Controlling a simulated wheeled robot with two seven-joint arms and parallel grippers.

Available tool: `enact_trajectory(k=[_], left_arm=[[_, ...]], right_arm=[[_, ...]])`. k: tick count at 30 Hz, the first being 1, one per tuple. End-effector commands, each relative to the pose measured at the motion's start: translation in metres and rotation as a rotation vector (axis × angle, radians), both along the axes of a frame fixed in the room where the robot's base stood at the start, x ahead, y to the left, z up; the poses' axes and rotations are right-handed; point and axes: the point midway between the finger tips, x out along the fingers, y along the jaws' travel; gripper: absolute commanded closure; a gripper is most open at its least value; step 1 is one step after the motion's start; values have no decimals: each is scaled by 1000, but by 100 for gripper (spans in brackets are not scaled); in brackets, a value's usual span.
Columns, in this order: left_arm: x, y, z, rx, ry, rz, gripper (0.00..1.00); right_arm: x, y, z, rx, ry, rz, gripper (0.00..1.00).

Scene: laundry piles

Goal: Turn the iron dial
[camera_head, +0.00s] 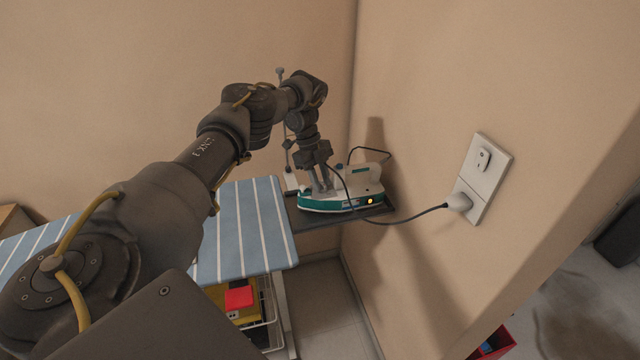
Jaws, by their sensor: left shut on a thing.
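The iron (348,199), white with a teal base, rests on a dark tray (305,219) at the far end of the ironing board. A small orange light glows on its side. My left gripper (324,188) reaches down to the front part of the iron, and its fingers are closed there. The dial itself is hidden between and behind the fingers, so its setting cannot be read. My right gripper is out of view.
The striped blue ironing board (248,215) lies under my left arm. A cord runs from the iron to a plug (459,202) in the wall outlet (482,172). Walls stand close behind and right of the iron. A wire basket (262,318) with folded things is below the board.

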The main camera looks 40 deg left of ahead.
Motion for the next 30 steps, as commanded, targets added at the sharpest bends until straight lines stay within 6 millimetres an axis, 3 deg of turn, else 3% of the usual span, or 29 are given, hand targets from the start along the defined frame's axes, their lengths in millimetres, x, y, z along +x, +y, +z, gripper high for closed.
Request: enact_trajectory(k=[16, 17, 21, 30], left_arm=[[0, -2, -1, -2, 2, -20, 96], [0, -2, -1, -2, 2, -20, 70], [0, -1, -1, -2, 2, -19, 52], [0, -1, 0, -1, 0, -18, 52]], right_arm=[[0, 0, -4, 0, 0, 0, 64], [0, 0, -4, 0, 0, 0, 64], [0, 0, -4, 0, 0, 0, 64], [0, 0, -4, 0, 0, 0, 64]])
